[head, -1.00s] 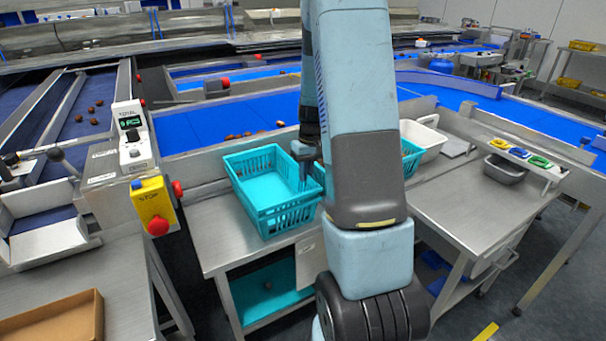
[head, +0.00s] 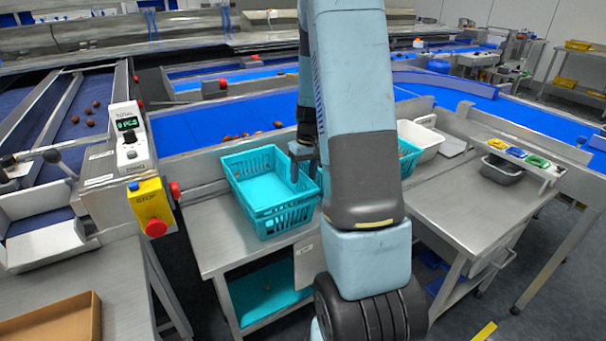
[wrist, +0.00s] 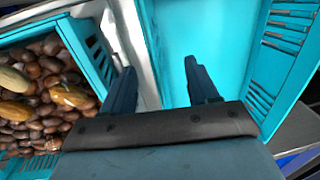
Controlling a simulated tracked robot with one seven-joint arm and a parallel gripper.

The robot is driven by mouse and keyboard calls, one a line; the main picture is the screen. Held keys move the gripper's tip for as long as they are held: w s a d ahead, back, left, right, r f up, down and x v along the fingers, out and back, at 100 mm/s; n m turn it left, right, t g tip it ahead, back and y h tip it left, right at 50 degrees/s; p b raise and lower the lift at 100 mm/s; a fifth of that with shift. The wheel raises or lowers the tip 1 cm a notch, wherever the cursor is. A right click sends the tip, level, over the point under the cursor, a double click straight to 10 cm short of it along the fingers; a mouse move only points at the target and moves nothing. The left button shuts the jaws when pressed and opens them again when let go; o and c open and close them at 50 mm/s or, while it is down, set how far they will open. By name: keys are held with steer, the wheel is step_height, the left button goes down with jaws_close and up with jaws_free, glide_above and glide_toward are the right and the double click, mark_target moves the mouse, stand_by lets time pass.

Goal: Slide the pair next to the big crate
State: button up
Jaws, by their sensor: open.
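An empty turquoise crate (head: 258,206) stands on the left part of the steel bench; in the wrist view its floor and walls (wrist: 210,35) fill the right side. A second turquoise crate (head: 407,158) is mostly hidden behind my arm. My gripper (head: 304,172) is open at the empty crate's right end. In the wrist view its fingers (wrist: 161,85) straddle that crate's wall, one inside and one in the gap between the crates. I cannot tell which things are the pair or the big crate.
A white tub (head: 424,140) sits behind on the right. The steel bench (head: 465,195) is clear at front right. A yellow stop box (head: 150,203) and a counter display (head: 129,135) stand on the left. Blue belts (head: 195,128) run behind the crates.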

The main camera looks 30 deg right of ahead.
steer(key=shift+r, duration=0.1)
steer(key=shift+r, duration=3.95)
steer(key=shift+a+r, duration=0.15)
steer(key=s+a+r+t+h, duration=0.1)
steer(key=s+a+r+t, duration=0.3)
steer(key=s+a+r, duration=1.1)
steer(key=s+a+r+t, duration=0.1)
steer(key=s+r, duration=0.2)
steer(key=s, duration=0.6)
steer(key=shift+s+a+r+t, duration=0.25)
steer(key=shift+s+a+t, duration=0.05)
steer(key=shift+s+a, duration=0.1)
